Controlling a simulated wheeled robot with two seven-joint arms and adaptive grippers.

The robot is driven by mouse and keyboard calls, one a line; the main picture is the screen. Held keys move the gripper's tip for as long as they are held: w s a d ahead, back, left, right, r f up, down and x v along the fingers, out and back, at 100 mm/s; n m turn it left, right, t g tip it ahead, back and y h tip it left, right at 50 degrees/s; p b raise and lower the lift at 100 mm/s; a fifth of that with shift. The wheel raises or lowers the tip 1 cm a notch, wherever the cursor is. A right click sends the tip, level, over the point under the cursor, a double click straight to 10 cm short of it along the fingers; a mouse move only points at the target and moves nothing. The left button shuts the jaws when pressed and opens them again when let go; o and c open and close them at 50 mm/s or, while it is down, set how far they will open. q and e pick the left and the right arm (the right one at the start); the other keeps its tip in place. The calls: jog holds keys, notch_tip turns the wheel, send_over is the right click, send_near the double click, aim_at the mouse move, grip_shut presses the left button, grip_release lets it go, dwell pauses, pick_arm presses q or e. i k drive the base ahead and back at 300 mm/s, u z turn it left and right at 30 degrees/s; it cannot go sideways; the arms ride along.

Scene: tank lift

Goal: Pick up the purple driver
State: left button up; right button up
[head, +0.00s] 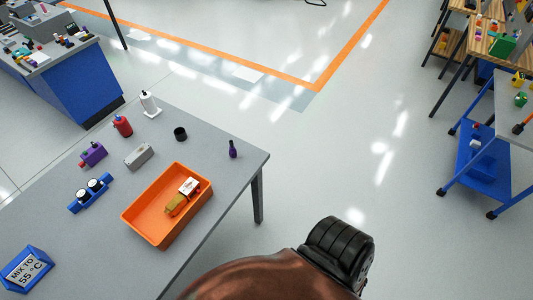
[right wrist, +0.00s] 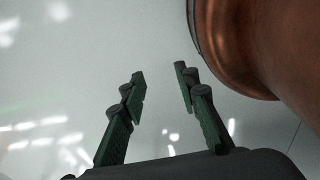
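The purple driver (head: 233,150) stands upright on the grey table (head: 215,137), close to its right corner. It is small, with a wide purple lower part and a thin dark top. In the right wrist view my right gripper (right wrist: 160,75) is open, its two dark fingers apart with only pale floor between them. The driver does not show in that view. My left gripper is in neither view.
An orange tray (head: 128,215) holding a few small items lies left of the driver. A black cup (head: 180,134), white bottle (head: 149,104), red bottle (head: 122,126) and grey box (head: 139,156) stand further left. Open floor lies right of the table.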

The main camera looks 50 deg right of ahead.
aim_at(232, 151)
jog(key=u, duration=1.2)
jog(key=k, duration=0.1)
jog(key=z, duration=2.5)
jog(key=i, duration=0.75)
jog(key=u, duration=2.05)
jog(key=k, duration=0.75)
jog(key=z, duration=0.75)
jog(key=i, duration=0.7)
jog(key=u, duration=0.05)
